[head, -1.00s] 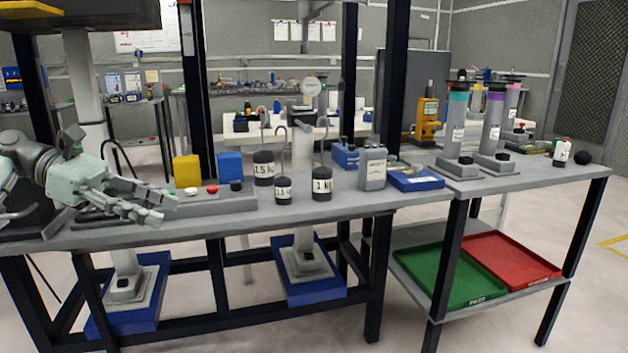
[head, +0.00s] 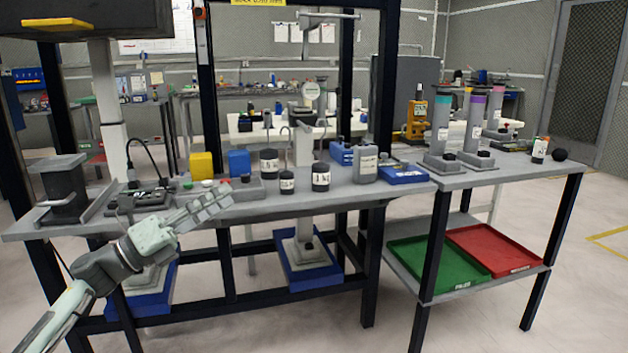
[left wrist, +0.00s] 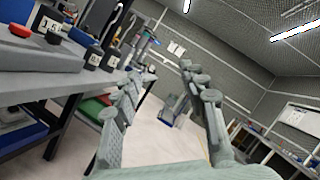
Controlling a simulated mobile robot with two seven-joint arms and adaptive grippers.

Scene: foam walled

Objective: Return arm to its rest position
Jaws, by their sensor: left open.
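My left gripper (head: 205,208) is in front of the left part of the grey workbench (head: 330,196), with its fingers pointing right and slightly up. In the left wrist view my left gripper (left wrist: 160,95) shows its fingers spread apart with nothing between them. Floor and room show through the gap. My left arm comes in from the lower left of the head view. My right gripper is in neither view.
Labelled black weights (head: 320,176), a yellow block (head: 202,165) and a blue block (head: 239,163) stand on the bench. A green tray (head: 440,272) and a red tray (head: 494,250) lie on the lower shelf at right. The floor in front is clear.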

